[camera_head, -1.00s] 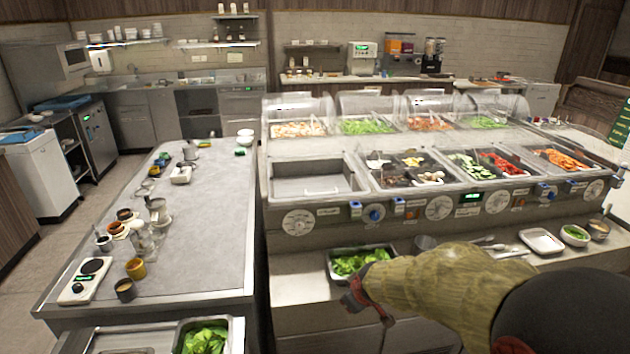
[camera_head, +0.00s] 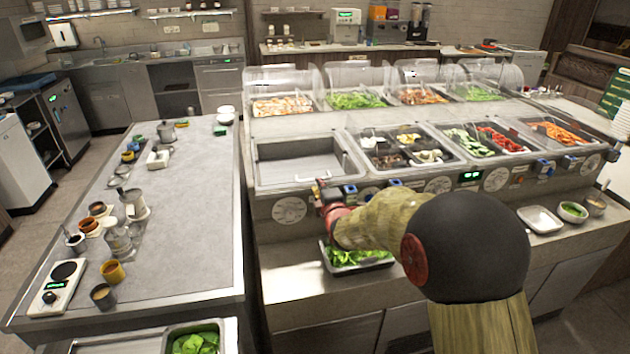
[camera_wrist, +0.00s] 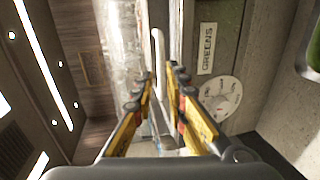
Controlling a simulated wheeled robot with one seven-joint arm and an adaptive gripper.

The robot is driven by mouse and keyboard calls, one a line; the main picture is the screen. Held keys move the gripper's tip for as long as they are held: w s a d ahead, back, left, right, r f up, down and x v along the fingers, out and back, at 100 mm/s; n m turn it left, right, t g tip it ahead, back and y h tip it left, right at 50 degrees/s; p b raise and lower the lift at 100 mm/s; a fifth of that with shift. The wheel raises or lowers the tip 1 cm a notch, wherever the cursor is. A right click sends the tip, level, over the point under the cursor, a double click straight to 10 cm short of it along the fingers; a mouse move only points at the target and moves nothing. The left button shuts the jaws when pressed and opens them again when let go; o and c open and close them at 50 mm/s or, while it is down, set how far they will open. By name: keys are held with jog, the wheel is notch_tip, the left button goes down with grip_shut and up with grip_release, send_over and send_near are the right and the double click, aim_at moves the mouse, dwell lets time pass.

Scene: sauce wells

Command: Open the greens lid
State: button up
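The greens lid (camera_head: 290,170) is a flat steel cover lying over the left well of the serving bar, with a pale handle bar (camera_head: 343,166) near its front edge. In the wrist view the handle (camera_wrist: 158,45) shows as a white bar just ahead of the fingers, beside the GREENS label (camera_wrist: 207,50). My gripper (camera_head: 320,188) is at the bar's front edge, near the handle. In the wrist view my gripper (camera_wrist: 161,78) has its fingers apart, with the handle in line with the gap. Contact cannot be told.
A tray of leafy greens (camera_head: 358,265) stands on the lower shelf under my arm. Open wells with vegetables (camera_head: 480,142) lie to the right. Clear plastic guards (camera_head: 355,77) stand behind. Dials (camera_head: 289,210) and blue-tagged fittings line the bar's front.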

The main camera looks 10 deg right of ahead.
jog(key=b+x, duration=0.1)
jog(key=x, duration=0.5)
jog(key=shift+w+f, duration=0.15)
jog(key=shift+w, duration=0.05)
jog(key=shift+c, duration=0.7)
grip_shut()
